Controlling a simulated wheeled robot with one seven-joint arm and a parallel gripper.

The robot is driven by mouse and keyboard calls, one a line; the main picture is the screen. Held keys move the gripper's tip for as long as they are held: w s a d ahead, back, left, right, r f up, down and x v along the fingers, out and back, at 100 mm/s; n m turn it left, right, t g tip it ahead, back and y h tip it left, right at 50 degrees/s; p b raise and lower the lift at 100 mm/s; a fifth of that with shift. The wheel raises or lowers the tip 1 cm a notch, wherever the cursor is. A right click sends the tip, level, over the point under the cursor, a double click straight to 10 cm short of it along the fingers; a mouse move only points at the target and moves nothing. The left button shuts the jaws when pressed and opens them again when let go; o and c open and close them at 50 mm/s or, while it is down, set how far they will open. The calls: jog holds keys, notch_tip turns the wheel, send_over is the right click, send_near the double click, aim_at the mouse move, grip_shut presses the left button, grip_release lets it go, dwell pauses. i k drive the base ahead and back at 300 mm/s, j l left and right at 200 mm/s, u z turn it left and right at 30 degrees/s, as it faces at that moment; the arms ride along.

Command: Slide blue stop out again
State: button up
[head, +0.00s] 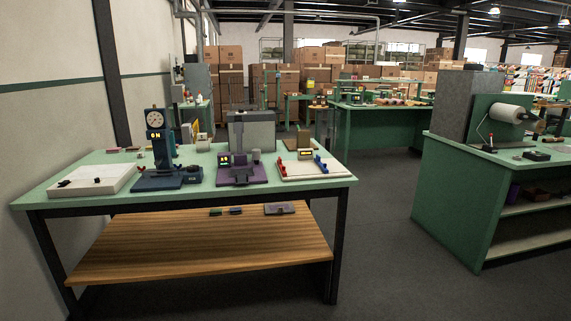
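The blue stop (321,164) is a small upright blue piece at the right side of a cream board fixture (308,174). The fixture lies at the right end of the green-topped table (218,190). A red piece (283,167) sits at the fixture's left side, apart from the blue stop. A small lit display (305,153) and a brown block (304,138) stand at its back. How far the blue stop is slid along the fixture is too small to tell. My gripper is not in view.
A purple device (241,172), a dark blue gauge stand (157,170) and a white slab (95,180) stand left of the fixture. A grey box (251,131) is behind. A wooden shelf (200,243) lies below. Grey floor (385,215) is clear toward the right green bench (450,205).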

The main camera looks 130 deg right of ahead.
aim_at(316, 159)
jog(key=z, duration=0.6)
jog(key=l+z, duration=0.1)
jog(key=z, duration=1.15)
jog(key=i+z, duration=0.1)
jog(key=z, duration=0.5)
jog(key=l+z, duration=0.1)
jog(key=z, duration=1.15)
jog(key=i+j+z, duration=0.1)
jog(key=z, duration=1.15)
jog(key=i+z, duration=0.1)
jog(key=i, duration=2.25)
